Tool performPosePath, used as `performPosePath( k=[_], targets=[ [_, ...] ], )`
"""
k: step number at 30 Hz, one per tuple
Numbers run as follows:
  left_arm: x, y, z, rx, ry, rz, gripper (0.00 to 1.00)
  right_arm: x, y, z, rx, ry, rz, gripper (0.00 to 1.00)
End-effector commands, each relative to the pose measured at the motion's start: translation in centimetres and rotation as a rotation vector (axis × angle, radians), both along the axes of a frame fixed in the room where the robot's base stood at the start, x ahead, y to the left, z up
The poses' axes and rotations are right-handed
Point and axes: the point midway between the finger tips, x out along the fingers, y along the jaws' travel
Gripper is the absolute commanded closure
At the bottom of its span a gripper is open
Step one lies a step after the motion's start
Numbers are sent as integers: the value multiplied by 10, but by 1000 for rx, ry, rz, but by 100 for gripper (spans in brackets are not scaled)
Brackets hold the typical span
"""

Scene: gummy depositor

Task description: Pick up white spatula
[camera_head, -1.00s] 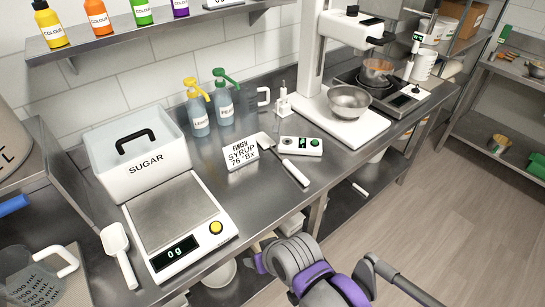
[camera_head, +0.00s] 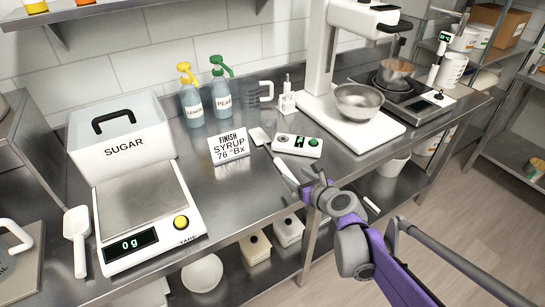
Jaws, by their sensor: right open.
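The white spatula (camera_head: 260,136) lies on the steel counter, between the syrup sign and the white control box. Its head points to the back left and its handle runs toward the counter's front edge. My right gripper (camera_head: 306,184) is at the front edge, close to the handle's near end and partly covering it. The gripper is open. I cannot tell whether it touches the handle. My left gripper is not in view.
The "Finish syrup" sign (camera_head: 228,148) stands left of the spatula. The control box (camera_head: 297,145) with a green button is just right of it. A scale (camera_head: 140,200) and sugar bin (camera_head: 120,130) are left. A steel bowl (camera_head: 358,103) sits on the white stand's base.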

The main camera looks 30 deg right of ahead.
Motion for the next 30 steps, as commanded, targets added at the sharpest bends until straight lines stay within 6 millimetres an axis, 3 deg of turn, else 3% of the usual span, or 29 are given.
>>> performPosePath(
  k=[3, 11, 19, 29, 30],
  targets=[
    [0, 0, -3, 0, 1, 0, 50, 17, 0, -8, 0, 1, 3, 35],
    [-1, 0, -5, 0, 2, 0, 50, 34, 0, -16, -3, 1, 2, 35],
    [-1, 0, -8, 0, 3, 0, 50, 67, -1, -32, -3, 1, 3, 35],
    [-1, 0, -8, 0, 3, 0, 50, 73, -1, -35, -4, 1, 4, 35],
    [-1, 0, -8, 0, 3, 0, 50, 73, -1, -35, -4, 1, 4, 42]
  ],
)
